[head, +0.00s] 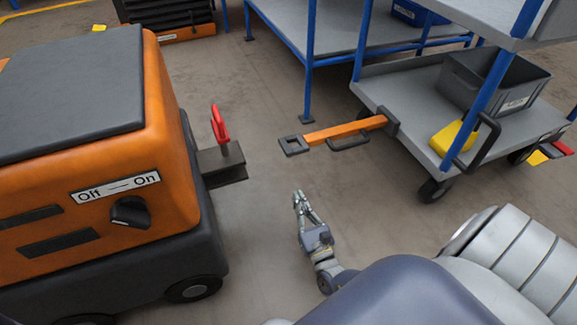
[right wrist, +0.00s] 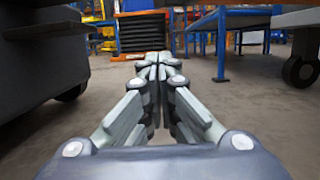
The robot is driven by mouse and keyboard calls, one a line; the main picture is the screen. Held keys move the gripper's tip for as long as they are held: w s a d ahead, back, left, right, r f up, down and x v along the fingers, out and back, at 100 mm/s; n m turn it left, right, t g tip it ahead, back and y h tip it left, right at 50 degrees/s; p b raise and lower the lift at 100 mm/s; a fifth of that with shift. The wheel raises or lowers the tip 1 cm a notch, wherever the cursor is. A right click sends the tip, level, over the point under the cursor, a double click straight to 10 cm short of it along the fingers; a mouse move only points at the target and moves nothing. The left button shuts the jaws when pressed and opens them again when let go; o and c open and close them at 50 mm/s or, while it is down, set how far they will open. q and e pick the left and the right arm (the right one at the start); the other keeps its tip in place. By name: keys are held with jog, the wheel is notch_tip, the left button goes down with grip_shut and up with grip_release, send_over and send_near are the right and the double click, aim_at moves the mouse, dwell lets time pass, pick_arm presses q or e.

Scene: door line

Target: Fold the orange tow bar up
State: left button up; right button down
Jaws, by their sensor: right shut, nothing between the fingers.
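The orange tow bar (head: 345,130) sticks out to the left from the grey cart (head: 415,85), roughly level above the floor. It has a dark square eye (head: 293,145) at its free end and a dark loop handle (head: 348,142) along its near side. My right gripper (head: 298,197) is in front of the bar, nearer to me and apart from it. Its fingers are shut and empty, and they also show in the right wrist view (right wrist: 155,62). The bar cannot be made out in the right wrist view. My left gripper is not in view.
An orange and black tug (head: 160,190) stands at the left, with a red lever (head: 219,122) on its rear hitch (head: 222,165). The cart carries a grey crate (head: 465,80) and a yellow item (head: 452,138). A blue-legged table (head: 308,70) stands behind. Floor between tug and cart is clear.

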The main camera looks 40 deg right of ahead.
jog(key=w+d+r+b, duration=0.2)
jog(key=w+r, duration=0.4)
jog(key=w, duration=0.3)
jog(key=shift+w+r+b, duration=0.15)
jog(key=shift+r+b, duration=0.1)
jog(key=shift+b, duration=0.45)
jog(key=shift+d, duration=0.1)
